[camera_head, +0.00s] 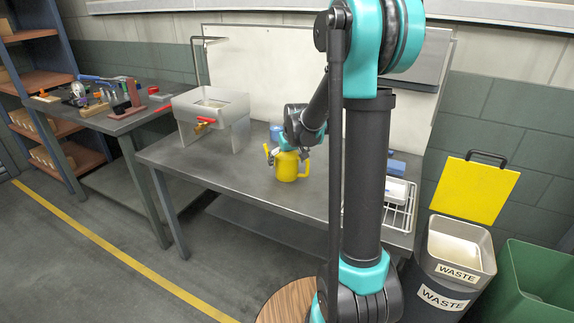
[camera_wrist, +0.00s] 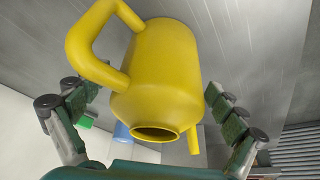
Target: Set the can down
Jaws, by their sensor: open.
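The yellow can (camera_head: 288,167) is on the grey metal table in the head view, with its handle toward the right. In the wrist view the can (camera_wrist: 165,75) fills the upper middle, its round opening facing the camera and its handle at the left. My gripper (camera_head: 287,153) is right at the can. In the wrist view my gripper (camera_wrist: 150,115) is open, with one finger on each side of the can and gaps between the pads and the can's body. The can's underside is hidden.
A light grey tank with a red-handled tap (camera_head: 205,124) stands left on the table (camera_head: 190,160). A white wire rack (camera_head: 400,205) and blue items (camera_head: 397,168) are at the right. A blue object (camera_head: 276,131) is behind the can. Waste bins (camera_head: 450,265) stand right of the table.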

